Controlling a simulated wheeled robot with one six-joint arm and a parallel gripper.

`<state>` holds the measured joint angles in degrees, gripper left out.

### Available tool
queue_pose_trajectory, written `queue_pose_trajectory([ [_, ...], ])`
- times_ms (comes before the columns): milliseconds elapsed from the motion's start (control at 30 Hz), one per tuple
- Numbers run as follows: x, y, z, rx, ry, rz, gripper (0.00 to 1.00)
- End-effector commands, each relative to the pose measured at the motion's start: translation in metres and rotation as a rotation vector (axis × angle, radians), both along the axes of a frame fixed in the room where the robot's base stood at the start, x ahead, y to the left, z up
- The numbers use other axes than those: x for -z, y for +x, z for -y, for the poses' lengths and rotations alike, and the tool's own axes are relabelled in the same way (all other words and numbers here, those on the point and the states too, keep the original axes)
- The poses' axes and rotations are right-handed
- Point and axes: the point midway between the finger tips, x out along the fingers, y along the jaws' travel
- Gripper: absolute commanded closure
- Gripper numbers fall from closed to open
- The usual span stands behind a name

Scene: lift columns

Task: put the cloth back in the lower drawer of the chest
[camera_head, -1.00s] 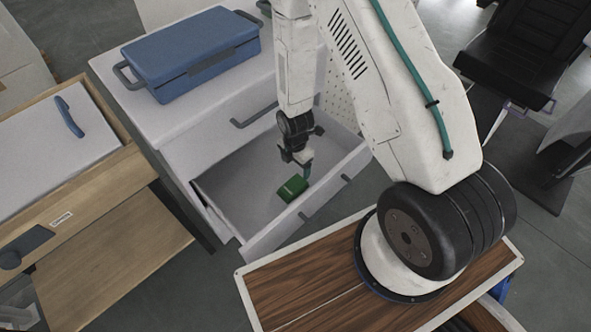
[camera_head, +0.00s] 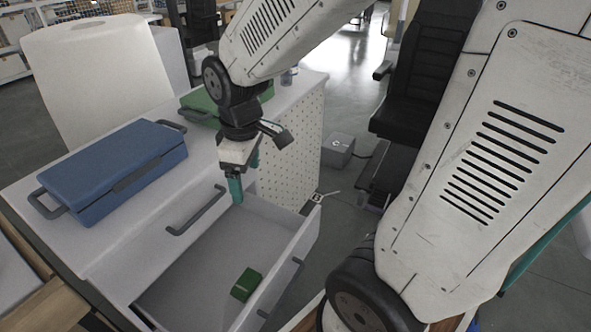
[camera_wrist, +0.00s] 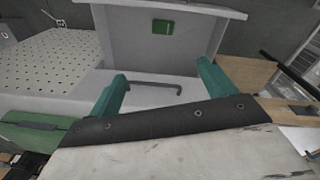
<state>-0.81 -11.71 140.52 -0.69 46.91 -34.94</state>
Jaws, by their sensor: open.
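The cloth (camera_head: 246,284), a small folded green block, lies on the floor of the open lower drawer (camera_head: 185,275), near its front wall. The white chest (camera_head: 110,235) stands with its upper drawer shut. In the wrist view the cloth (camera_wrist: 163,27) lies in the drawer (camera_wrist: 135,48), beyond the fingertips and apart from them. My gripper (camera_head: 246,176) is open and empty, with teal fingers spread. It is raised above the chest near the back of the drawer opening, clear of the cloth.
A blue case (camera_head: 115,170) and a green case (camera_head: 200,105) sit on the chest top. A black chair (camera_head: 415,90) and a grey box (camera_head: 338,150) stand to the right. The open drawer juts out, with its handle (camera_head: 190,210) of the upper drawer above it.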

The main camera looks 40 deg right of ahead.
Motion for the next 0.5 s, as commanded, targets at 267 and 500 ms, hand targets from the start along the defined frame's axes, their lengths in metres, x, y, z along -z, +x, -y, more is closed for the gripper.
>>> queue_pose_trajectory([
  [267, -0.072, -0.09, 0.003, 0.401, 0.04, 0.038, 0.17],
  [500, -0.09, -0.139, 0.004, 0.603, 0.061, 0.044, 0.17],
])
